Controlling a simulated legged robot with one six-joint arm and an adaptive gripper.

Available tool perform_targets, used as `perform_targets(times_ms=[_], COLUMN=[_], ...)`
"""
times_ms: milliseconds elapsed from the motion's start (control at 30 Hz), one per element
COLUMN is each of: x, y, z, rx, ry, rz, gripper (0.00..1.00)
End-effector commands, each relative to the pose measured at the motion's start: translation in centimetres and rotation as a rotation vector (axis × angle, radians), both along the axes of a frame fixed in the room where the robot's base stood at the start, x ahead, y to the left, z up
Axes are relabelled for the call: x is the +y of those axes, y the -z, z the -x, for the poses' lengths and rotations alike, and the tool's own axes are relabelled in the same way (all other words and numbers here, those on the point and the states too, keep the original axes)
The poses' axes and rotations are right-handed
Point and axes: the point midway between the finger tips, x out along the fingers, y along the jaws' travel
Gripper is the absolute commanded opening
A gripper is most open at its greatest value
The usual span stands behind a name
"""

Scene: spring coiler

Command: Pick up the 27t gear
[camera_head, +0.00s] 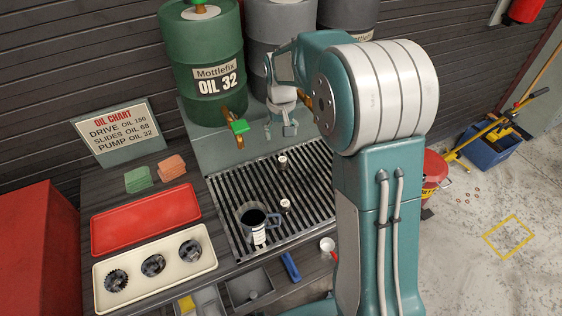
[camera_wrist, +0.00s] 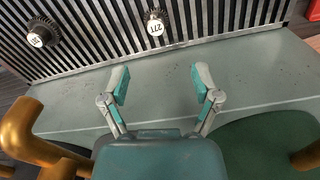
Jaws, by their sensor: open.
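The 27t gear (camera_wrist: 154,22) stands on the slatted grate near its edge, at the top middle of the wrist view. It is a small dark gear with a white "27T" label. In the head view it appears to be the small white-topped piece (camera_head: 283,160) on the grate. My gripper (camera_wrist: 160,84) is open and empty, its fingers apart over the grey-green ledge. The gear lies beyond the fingertips, apart from them. In the head view my gripper (camera_head: 280,130) hangs in front of the oil drums, behind the gear.
A larger labelled gear (camera_wrist: 40,32) sits left on the grate. Another small piece (camera_head: 285,206) and a dark jug (camera_head: 253,220) stand on it too. Oil drums (camera_head: 203,60) with taps (camera_head: 239,127) are close by. A cream tray (camera_head: 133,279) holds three gears; the red tray (camera_head: 145,219) is empty.

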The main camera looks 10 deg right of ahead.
Motion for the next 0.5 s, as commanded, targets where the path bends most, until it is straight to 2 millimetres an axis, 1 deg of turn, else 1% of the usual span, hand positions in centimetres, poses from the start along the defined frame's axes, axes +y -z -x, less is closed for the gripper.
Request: perform_targets(times_ms=[33, 133, 233, 400, 500], x=[-0.2, -0.3, -0.3, -0.2, -0.2], y=[0.8, 1.7, 2.9, 5.7, 6.9], z=[-0.5, -1.0, -1.1, -1.0, -1.0], rx=[0.011, 0.022, 0.027, 0.027, 0.026], ry=[0.001, 0.003, 0.003, 0.003, 0.002], rz=[-0.001, -0.002, -0.003, -0.002, -0.001], gripper=[0.8, 0.8, 0.8, 0.8, 0.8])
